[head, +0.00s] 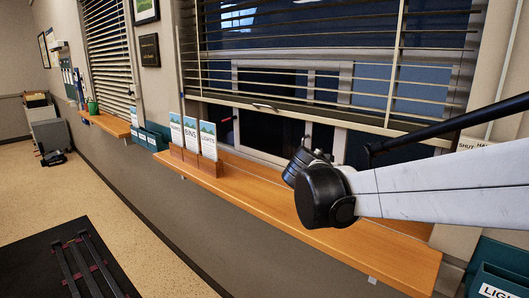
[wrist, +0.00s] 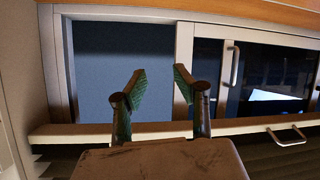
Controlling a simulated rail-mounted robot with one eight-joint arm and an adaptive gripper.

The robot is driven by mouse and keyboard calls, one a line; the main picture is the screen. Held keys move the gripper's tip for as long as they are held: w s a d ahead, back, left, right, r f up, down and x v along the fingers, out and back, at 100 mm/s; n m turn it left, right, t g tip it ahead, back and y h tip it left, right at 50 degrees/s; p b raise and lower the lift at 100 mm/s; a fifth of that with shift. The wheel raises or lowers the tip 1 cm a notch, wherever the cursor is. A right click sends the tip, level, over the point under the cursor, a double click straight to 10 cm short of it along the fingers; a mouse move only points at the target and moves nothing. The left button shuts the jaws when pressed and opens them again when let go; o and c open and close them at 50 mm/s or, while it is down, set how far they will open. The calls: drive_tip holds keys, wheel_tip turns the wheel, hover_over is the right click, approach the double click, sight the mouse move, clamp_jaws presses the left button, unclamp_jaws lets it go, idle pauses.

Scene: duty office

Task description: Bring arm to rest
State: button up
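My arm comes in from the right in the head view, with its black joint in front of the window and above the wooden sill shelf (head: 270,205). The gripper's fingers cannot be made out in the head view. In the wrist view my gripper (wrist: 160,88) shows two fingers with green pads, spread apart with nothing between them. Beyond the fingers is the window frame (wrist: 184,55) with dark panes. The wrist view looks upside down, with the blind's bottom rail (wrist: 90,130) below the fingertips.
Three cards in a wooden holder (head: 195,162) stand on the sill shelf, left of my arm. Raised blinds (head: 320,60) hang over the window close behind the arm. A teal bin (head: 490,278) is at lower right. Open floor (head: 120,195) lies to the left.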

drive_tip(key=s+f+n+g+y, duration=0.1)
drive_tip(key=s+f, duration=0.4)
drive_tip(key=s, duration=1.1)
drive_tip(key=s+f+n+g+y, duration=0.2)
drive_tip(key=s+f+y, duration=0.3)
drive_tip(key=s, duration=1.1)
drive_tip(key=shift+s+f+n+y, duration=0.25)
drive_tip(key=shift+n+y, duration=0.45)
drive_tip(key=shift+n, duration=0.1)
drive_tip(key=shift+a, duration=0.1)
